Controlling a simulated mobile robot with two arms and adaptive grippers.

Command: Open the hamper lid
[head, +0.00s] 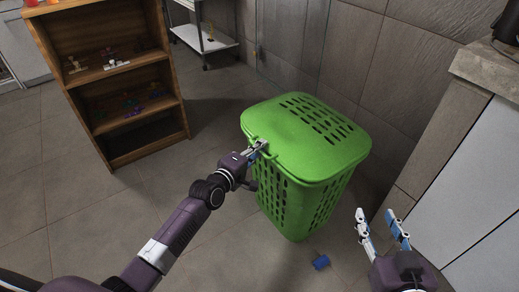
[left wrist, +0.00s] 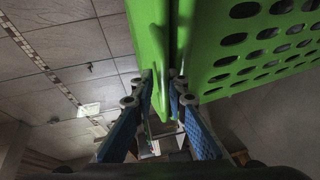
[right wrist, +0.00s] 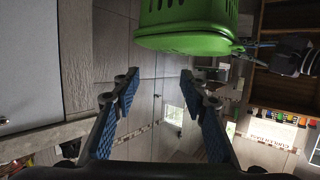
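The green hamper (head: 296,208) stands upright on the tiled floor, with slotted holes in its walls. Its green lid (head: 290,128) lies over the top and looks closed. My left gripper (head: 260,147) is at the lid's front left edge. In the left wrist view its fingers (left wrist: 160,82) close in from both sides on the lid's green handle (left wrist: 157,45), which runs between the fingertips. My right gripper (head: 382,222) is open and empty, to the right of the hamper and apart from it. The right wrist view shows its spread fingers (right wrist: 159,82) with nothing between them.
A wooden shelf (head: 118,62) with small items stands at left. A tiled wall (head: 375,60) is close behind the hamper, and a pale cabinet (head: 465,165) stands at right. The floor at left is clear.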

